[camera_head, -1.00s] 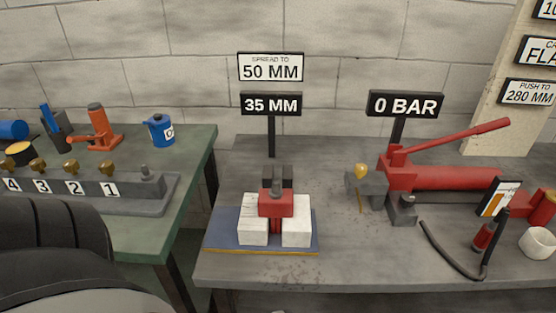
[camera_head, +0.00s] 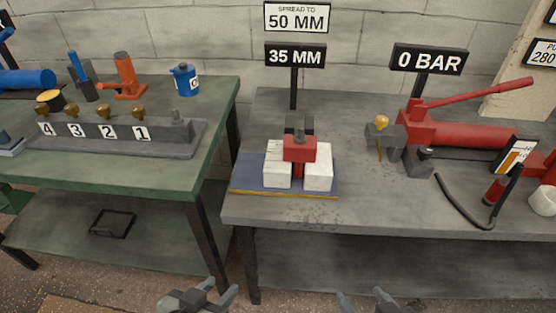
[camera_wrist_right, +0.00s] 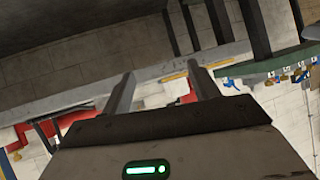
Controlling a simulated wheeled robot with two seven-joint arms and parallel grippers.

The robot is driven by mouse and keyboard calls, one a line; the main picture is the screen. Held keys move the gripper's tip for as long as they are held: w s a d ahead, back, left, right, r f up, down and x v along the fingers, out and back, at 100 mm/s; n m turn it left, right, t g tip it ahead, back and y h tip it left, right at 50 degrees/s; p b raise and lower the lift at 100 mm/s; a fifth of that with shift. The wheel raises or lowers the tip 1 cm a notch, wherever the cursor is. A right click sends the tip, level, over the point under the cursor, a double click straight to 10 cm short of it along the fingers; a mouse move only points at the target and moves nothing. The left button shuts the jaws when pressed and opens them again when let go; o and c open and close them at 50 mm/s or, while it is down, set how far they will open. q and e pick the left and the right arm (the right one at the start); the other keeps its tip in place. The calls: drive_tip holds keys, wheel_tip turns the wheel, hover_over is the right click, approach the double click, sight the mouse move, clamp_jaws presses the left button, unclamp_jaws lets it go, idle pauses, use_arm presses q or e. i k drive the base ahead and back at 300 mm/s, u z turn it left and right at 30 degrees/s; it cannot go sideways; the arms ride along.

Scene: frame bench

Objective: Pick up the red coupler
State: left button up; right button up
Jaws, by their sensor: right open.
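The red coupler (camera_head: 495,190) appears to be the small red cylinder at the end of the black hose, standing tilted on the right part of the grey bench, left of a white cup. My left gripper (camera_head: 221,288) is at the bottom edge of the head view, fingers apart and empty, low in front of the benches. My right gripper (camera_head: 361,294) is also at the bottom edge, open and empty, well below and left of the coupler. In the right wrist view my right gripper (camera_wrist_right: 163,73) is open with nothing between its fingers. I cannot make out the coupler there.
The grey bench (camera_head: 270,215) carries a red hand pump (camera_head: 460,133), a black hose (camera_head: 460,213), a white cup (camera_head: 545,200) and a red spreader (camera_head: 300,149) between white blocks. A green bench (camera_head: 120,180) with numbered valves stands left. Free bench top lies before the pump.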

sight(492, 196)
drive_tip(key=k, duration=1.25)
drive_tip(key=z, duration=0.65)
drive_tip(key=i, duration=1.7)
drive_tip(key=u, duration=0.45)
